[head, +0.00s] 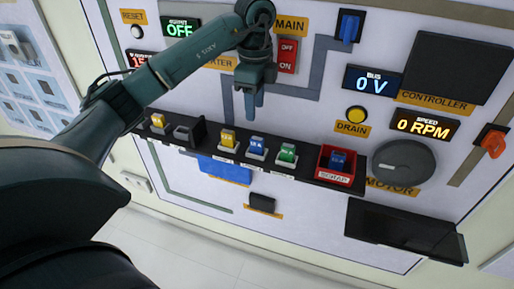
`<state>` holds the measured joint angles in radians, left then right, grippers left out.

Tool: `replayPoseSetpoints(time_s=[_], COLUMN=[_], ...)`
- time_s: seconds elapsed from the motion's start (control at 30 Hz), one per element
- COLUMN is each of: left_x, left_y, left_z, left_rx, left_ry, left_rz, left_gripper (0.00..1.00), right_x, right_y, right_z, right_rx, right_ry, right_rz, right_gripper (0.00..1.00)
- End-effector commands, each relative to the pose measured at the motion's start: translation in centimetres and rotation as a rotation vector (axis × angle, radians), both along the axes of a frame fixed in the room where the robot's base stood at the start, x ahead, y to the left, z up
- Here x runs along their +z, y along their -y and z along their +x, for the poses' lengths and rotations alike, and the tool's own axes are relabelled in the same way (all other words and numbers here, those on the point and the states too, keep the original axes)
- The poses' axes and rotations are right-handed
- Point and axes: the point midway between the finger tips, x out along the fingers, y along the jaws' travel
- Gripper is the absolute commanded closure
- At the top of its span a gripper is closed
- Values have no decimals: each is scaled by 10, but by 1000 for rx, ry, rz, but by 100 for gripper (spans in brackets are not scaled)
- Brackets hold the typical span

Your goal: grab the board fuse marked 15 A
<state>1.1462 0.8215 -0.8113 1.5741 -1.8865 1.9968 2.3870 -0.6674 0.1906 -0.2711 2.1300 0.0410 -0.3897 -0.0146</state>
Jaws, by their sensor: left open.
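A blue fuse (257,145) stands upright in a slot on the black rack; its small marking looks like 15 A but is hard to read. A yellow fuse (228,138) stands to its left and a green fuse (287,153) to its right. Another blue fuse (338,160) sits in the red scrap bin (322,175); its marking is not legible. My left gripper (251,110) is open and empty, pointing down above the rack, over the yellow and blue fuses and apart from them. My right gripper is not in view.
Another yellow fuse (158,120) and a black holder (190,131) are at the rack's left end. A red main switch (287,55) is close to my left wrist. A round grey motor (403,163) is right of the bin. The panel just above the rack is mostly clear.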

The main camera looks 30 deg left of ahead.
Motion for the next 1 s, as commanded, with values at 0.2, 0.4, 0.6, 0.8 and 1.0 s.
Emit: replayPoseSetpoints(time_s=[0.2,0.4,0.6,0.8,1.0], left_x=[-41,-55,-81,-104,-105], left_y=[1,2,7,7,7], left_z=[0,0,-3,-3,-3], left_rx=[-4,-6,-7,-7,-7], left_ry=[-2,-1,-3,-1,1], left_rz=[-4,-4,-5,-5,-5], left_gripper=[58,58,58,58,58], right_x=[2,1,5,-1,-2], right_y=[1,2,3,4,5], right_z=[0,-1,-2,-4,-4], right_rx=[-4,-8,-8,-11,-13], right_ry=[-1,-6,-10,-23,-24], right_rz=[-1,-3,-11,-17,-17], right_gripper=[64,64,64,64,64])
